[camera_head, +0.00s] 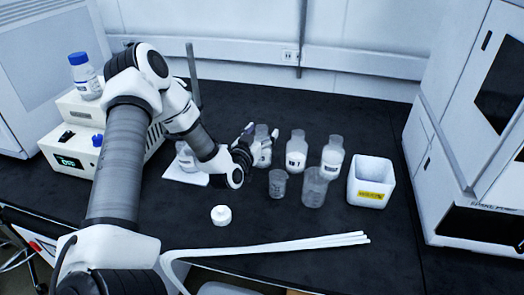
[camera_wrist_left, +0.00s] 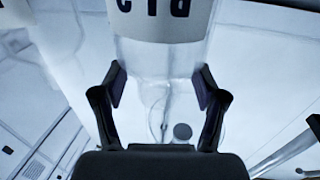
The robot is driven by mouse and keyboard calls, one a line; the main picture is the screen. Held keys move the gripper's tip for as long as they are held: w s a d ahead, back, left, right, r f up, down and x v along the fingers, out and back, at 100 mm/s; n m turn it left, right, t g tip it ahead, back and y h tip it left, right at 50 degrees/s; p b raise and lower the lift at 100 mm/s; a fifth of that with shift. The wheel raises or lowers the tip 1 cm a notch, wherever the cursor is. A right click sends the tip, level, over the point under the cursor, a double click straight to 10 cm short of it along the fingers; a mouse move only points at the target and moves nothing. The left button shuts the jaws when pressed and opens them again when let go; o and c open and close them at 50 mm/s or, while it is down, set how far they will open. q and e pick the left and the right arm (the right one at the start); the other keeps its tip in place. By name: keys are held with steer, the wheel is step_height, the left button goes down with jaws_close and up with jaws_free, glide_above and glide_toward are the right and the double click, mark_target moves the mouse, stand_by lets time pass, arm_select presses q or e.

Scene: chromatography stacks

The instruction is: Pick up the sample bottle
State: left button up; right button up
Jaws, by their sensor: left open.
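A clear sample bottle with a white label (camera_head: 263,153) stands on the black bench, first in a row of three. In the left wrist view the bottle (camera_wrist_left: 160,55) fills the upper middle, its dark label lettering cut off by the frame. My left gripper (camera_head: 253,144) is at this bottle in the head view. In the left wrist view the two dark fingers of the gripper (camera_wrist_left: 161,88) are open, one on each side of the bottle's clear part. I cannot tell whether either finger touches it. My right gripper is not in view.
Two labelled bottles (camera_head: 296,150) (camera_head: 333,156) stand to the right, with two beakers (camera_head: 278,184) (camera_head: 314,188) in front. A white bin (camera_head: 371,182) is further right. A small white container (camera_head: 221,215) and white tubes (camera_head: 270,247) lie nearer. A blue-capped bottle (camera_head: 85,77) tops the left instrument.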

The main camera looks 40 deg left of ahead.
arm_select(q)
steer(key=shift+w, duration=0.1)
jaws_close()
